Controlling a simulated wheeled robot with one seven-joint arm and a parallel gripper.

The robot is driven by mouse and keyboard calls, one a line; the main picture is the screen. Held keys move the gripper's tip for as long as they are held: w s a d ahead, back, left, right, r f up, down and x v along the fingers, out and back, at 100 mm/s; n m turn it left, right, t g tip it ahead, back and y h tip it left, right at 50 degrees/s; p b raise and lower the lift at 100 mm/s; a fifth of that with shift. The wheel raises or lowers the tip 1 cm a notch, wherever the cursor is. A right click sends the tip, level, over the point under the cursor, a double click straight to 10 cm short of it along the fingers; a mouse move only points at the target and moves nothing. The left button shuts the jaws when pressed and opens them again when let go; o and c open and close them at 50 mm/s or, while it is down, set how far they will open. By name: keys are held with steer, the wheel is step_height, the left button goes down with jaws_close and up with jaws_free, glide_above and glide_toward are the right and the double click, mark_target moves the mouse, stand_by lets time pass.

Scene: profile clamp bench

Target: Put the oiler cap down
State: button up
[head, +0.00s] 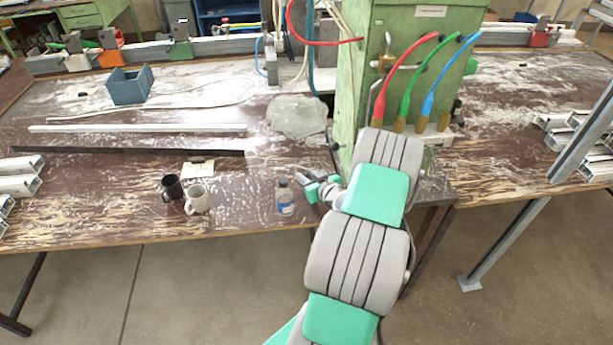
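A small clear bottle with a blue label (285,202) stands upright near the front edge of the bench. It has a dark top (283,183); I cannot tell whether this is the oiler cap. My gripper (303,181) is just right of the bottle's top, low over the bench, at the end of my grey and green arm. Its fingers are too small here to show whether they are open or hold anything. I see no separate cap on the bench.
A green machine cabinet (425,40) with coloured hoses rises behind my arm.

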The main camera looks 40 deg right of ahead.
steer(key=shift+o, duration=1.4)
steer(key=shift+r+p, duration=0.4)
steer(key=shift+p, duration=0.1)
steer(key=shift+r+p, duration=0.6)
steer(key=shift+p, duration=0.15)
steer(key=b+v, duration=0.1)
steer(key=v, duration=0.3)
steer(key=b+v, duration=0.1)
steer(key=v, duration=0.3)
steer(key=b+v, duration=0.1)
steer(key=v, duration=0.2)
steer(key=shift+s+f, duration=0.2)
steer(key=shift+s, duration=0.3)
